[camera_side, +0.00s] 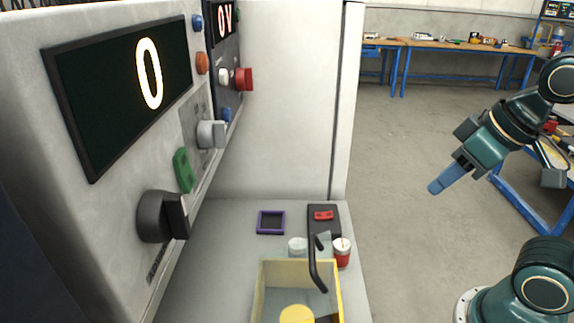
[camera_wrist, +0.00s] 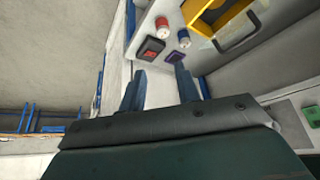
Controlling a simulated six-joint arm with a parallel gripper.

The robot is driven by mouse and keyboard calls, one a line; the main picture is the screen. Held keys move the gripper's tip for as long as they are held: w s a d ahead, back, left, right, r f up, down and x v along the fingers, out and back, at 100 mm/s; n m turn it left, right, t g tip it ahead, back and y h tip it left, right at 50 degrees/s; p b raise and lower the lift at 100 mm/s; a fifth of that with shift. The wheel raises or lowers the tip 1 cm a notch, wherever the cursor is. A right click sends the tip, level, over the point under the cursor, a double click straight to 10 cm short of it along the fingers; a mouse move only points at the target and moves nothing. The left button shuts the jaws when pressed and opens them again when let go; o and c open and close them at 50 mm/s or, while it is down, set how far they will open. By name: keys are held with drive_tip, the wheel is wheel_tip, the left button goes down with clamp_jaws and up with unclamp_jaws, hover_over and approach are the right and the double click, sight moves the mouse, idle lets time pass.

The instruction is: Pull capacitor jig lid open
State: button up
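The capacitor jig looks like a pale yellow, see-through box (camera_side: 262,285) at the bottom of the side view, cut off by the frame edge. A yellow round part (camera_side: 297,315) shows inside it. A black curved handle (camera_side: 314,268) stands at its far edge. In the wrist view the yellow box (camera_wrist: 212,17) is at the top, with a curved handle (camera_wrist: 236,42) beside it. I cannot tell how the lid sits. My gripper (camera_side: 437,187) is in the air to the right of the bench, well apart from the jig. In the wrist view its two fingers (camera_wrist: 160,82) are apart with nothing between them.
A black box with a red switch (camera_side: 323,214), a red-and-white can (camera_side: 342,253), a pale can (camera_side: 298,246) and a purple-rimmed tray (camera_side: 271,222) stand behind the jig. A control panel with a black knob (camera_side: 160,216) rises at left. Open floor lies right of the bench.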

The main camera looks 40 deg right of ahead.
idle(0.3)
drive_tip(key=c, duration=0.7)
drive_tip(key=w+a+f+m+g, duration=0.1)
drive_tip(key=w+a+m, duration=0.3)
drive_tip(key=m, duration=0.9)
drive_tip(key=w+a+f+m+g+y, duration=0.1)
drive_tip(key=a+m, duration=0.6)
drive_tip(key=m, duration=0.7)
drive_tip(key=w+f+g, duration=0.1)
drive_tip(key=w+g, duration=0.1)
drive_tip(key=w, duration=0.1)
drive_tip(key=shift+w+a, duration=0.15)
drive_tip(key=shift+w, duration=0.05)
drive_tip(key=shift+f, duration=0.1)
